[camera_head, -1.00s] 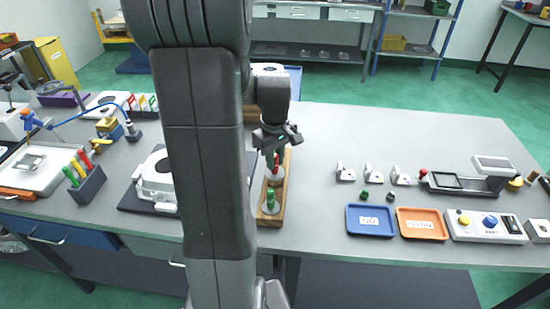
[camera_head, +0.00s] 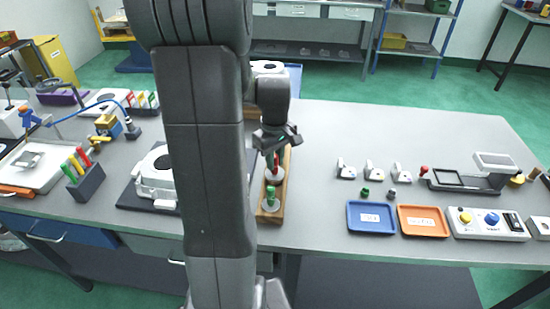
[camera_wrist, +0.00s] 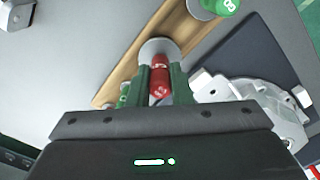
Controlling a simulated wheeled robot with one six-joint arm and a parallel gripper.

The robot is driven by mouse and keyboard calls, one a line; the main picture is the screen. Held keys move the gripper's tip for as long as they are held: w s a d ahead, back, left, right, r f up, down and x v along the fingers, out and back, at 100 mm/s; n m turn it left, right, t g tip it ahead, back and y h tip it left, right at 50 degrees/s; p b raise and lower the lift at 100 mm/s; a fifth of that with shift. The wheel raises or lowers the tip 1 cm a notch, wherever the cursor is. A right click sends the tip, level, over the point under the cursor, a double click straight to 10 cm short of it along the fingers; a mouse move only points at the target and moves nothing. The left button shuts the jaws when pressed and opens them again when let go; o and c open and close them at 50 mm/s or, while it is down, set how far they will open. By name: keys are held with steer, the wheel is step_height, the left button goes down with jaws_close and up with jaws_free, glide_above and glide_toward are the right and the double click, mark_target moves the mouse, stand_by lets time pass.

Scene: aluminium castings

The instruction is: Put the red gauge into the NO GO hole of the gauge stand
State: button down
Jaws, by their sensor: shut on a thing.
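The wooden gauge stand (camera_head: 284,165) stands on the bench, right of my arm link; it also shows in the wrist view (camera_wrist: 122,84). The green gauge (camera_head: 271,194) stands upright at its near end; the wrist view shows it at the top (camera_wrist: 228,6). My gripper (camera_head: 274,149) is over the stand's farther part. In the wrist view its green fingers (camera_wrist: 161,88) are shut on the red gauge (camera_wrist: 160,65), one on each side. A round grey metal disc (camera_wrist: 152,47) is at the gauge's lower end, over the wood. How deep the gauge sits is hidden, and no hole label is readable.
A white casting (camera_head: 155,180) on a dark plate is close left of the stand, partly behind my arm. A blue tray (camera_head: 371,232) and an orange tray (camera_head: 422,234) lie to the right, with small castings (camera_head: 346,170) behind. Bench between stand and trays is clear.

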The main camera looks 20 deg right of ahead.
steer(key=shift+f+b, duration=0.9)
steer(key=shift+f, duration=0.4)
steer(key=c, duration=1.2)
jaws_free()
steer(key=shift+c, duration=0.2)
step_height(320, 180, up, 14)
steer(key=shift+f, duration=0.2)
step_height(320, 180, down, 14)
steer(key=shift+r, duration=0.2)
steer(key=shift+r+p, duration=0.35)
steer(key=shift+r, duration=0.1)
steer(key=shift+f, duration=0.15)
